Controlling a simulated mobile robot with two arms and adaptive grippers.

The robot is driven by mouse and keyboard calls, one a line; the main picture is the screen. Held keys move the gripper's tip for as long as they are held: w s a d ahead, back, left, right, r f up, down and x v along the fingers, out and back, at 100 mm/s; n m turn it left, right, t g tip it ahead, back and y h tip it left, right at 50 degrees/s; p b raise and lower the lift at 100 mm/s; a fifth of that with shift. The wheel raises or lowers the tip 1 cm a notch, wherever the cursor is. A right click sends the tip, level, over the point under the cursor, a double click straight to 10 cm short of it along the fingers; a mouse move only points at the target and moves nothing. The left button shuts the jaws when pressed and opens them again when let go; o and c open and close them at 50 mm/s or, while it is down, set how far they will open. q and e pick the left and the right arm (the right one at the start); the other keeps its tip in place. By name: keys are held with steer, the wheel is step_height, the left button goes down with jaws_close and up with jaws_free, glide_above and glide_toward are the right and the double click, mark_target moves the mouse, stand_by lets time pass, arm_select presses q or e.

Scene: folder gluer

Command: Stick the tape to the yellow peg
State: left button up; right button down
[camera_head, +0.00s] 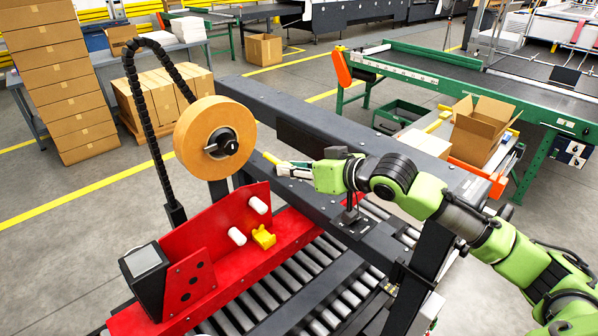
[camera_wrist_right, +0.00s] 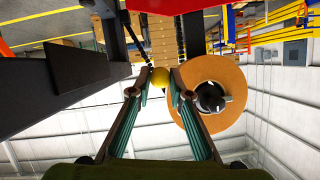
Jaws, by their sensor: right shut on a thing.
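A large tan tape roll (camera_head: 199,141) is mounted upright on a dark hub beside the grey beam; it also shows in the right wrist view (camera_wrist_right: 233,82). My right gripper (camera_head: 277,163) is just right of the roll, apart from it in the head view. It is shut on a small yellow piece, which looks like the yellow peg (camera_head: 270,157). In the right wrist view the peg's rounded yellow end (camera_wrist_right: 160,77) shows between the fingertips. No tape strip can be made out on the peg. My left gripper is not in view.
The red taping unit (camera_head: 225,225) below carries two white rollers and a yellow fitting (camera_head: 264,238). A black cable chain (camera_head: 150,130) arches left of the roll. The dark grey beam (camera_head: 300,125) runs behind my gripper. Conveyor rollers (camera_head: 310,275) lie below.

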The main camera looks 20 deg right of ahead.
mark_target(274, 158)
steer(key=shift+w+a, duration=0.3)
steer(key=shift+w, duration=0.6)
steer(key=shift+w+a, duration=0.35)
steer(key=shift+w, duration=0.5)
steer(key=shift+w+a, duration=0.3)
steer(key=shift+w, duration=0.6)
steer(key=shift+a+r, duration=0.1)
steer(key=shift+a, duration=0.05)
steer(key=shift+a+r, duration=0.45)
steer(key=shift+a, duration=0.25)
